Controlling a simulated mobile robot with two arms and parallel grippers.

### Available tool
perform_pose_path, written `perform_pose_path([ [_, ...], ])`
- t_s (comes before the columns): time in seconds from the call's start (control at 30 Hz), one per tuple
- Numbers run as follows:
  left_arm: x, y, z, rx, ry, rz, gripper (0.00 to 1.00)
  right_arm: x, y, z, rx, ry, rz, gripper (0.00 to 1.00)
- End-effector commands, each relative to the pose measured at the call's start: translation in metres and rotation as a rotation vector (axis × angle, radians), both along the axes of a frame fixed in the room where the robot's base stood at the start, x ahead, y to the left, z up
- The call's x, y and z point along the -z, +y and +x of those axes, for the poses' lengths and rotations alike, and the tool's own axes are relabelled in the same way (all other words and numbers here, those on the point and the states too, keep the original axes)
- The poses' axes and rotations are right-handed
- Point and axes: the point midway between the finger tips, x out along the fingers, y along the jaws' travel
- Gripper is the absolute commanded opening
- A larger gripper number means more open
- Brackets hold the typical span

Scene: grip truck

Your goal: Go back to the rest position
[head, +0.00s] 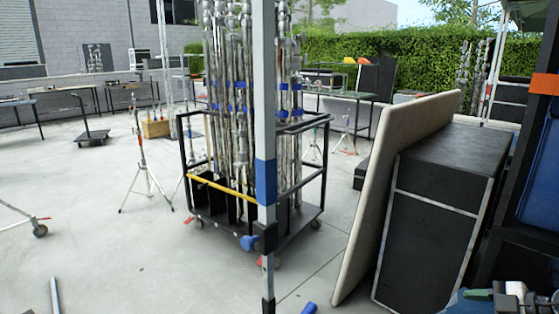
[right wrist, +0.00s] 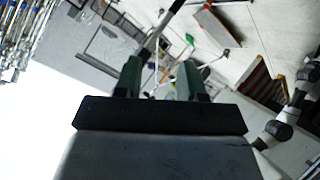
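My right gripper (right wrist: 162,68) shows in the right wrist view. Its two greenish fingers stand apart with a visible gap, and I see nothing held between them. The view is tilted, with floor and equipment behind the fingers. My left gripper is not in view.
A wheeled cart (head: 298,231) full of upright metal stands is ahead, behind a grey pole with a blue band (head: 265,180). A pale board (head: 395,165) leans against a black case (head: 435,225) at right. Open concrete floor lies left.

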Motion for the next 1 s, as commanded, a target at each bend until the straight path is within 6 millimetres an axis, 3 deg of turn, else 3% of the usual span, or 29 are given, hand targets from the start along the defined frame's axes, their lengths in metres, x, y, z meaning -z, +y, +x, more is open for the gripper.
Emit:
perform_pose_path([
  [0.03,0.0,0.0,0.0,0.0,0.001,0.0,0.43,0.007,0.023,0.002,0.01,-0.058,0.066,0.4],
  [0.1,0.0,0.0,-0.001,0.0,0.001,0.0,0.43,0.01,0.046,0.005,0.046,-0.141,0.141,0.4],
  [0.23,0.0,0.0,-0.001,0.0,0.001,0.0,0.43,0.014,0.078,0.007,0.163,-0.26,0.264,0.4],
  [0.4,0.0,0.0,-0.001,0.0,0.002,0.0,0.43,0.024,0.101,0.001,0.388,-0.337,0.374,0.4],
  [0.57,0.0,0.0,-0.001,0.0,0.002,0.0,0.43,0.042,0.11,-0.015,0.636,-0.314,0.418,0.4],
  [0.77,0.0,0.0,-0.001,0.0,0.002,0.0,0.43,0.078,0.115,-0.052,0.934,-0.155,0.384,0.4],
  [1.0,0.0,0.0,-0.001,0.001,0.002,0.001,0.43,0.126,0.133,-0.123,1.176,0.201,0.251,0.4],
])
